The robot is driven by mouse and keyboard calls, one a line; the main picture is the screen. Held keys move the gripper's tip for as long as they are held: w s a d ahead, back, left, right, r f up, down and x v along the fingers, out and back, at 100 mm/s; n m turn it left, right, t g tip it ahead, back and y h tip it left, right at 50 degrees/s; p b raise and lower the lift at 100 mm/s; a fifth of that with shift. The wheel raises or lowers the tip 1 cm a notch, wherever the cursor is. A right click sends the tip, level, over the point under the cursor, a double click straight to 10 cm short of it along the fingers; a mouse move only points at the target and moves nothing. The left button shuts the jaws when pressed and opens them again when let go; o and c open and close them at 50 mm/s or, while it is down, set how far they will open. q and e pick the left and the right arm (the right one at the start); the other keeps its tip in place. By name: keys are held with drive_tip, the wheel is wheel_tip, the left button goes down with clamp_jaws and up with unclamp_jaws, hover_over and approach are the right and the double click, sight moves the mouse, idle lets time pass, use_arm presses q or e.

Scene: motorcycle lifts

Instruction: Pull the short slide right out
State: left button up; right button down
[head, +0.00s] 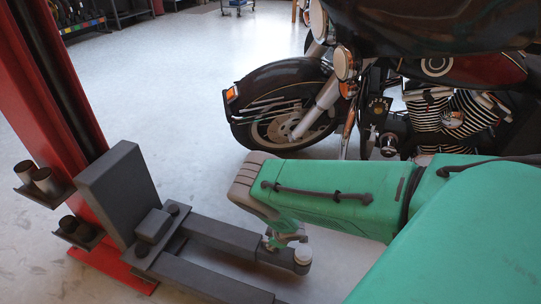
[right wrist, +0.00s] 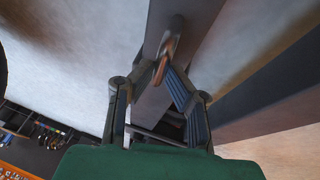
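The far dark grey lift arm (head: 222,236) runs from the lift's carriage to a round pad (head: 302,254) at its outer end. My right gripper (head: 280,240) is at that outer end, partly hidden by my green forearm. In the right wrist view, the fingers of my right gripper (right wrist: 161,70) come together on a copper-coloured loop-like handle (right wrist: 168,47) in front of a dark grey beam (right wrist: 153,103). The handle is between the fingertips. My left gripper is not in view.
A red lift post (head: 62,110) with a grey carriage plate (head: 118,195) stands at the left. A second grey arm (head: 205,280) runs alongside, nearer me. A black motorcycle (head: 285,90) stands behind my forearm. The pale floor between post and motorcycle is clear.

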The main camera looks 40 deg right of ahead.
drive_tip(key=shift+s+d+f, duration=0.15)
drive_tip(key=shift+s+f, duration=0.05)
drive_tip(key=shift+s, duration=0.1)
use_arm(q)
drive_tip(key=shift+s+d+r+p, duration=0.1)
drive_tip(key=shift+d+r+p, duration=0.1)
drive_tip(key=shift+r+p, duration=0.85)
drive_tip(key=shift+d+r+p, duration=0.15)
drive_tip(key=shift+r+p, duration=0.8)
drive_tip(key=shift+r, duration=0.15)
use_arm(e)
drive_tip(key=s+d, duration=0.4)
drive_tip(key=s, duration=0.5)
drive_tip(key=s+d, duration=0.5)
drive_tip(key=s, duration=0.4)
drive_tip(key=shift+s, duration=0.15)
drive_tip(key=c, duration=1.6)
unclamp_jaws()
drive_tip(key=shift+d+f, duration=0.1)
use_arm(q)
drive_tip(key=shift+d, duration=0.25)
use_arm(e)
drive_tip(key=shift+o, duration=0.2)
drive_tip(key=shift+d+f, duration=0.1)
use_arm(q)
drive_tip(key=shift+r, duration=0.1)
use_arm(e)
drive_tip(key=shift+w, duration=0.2)
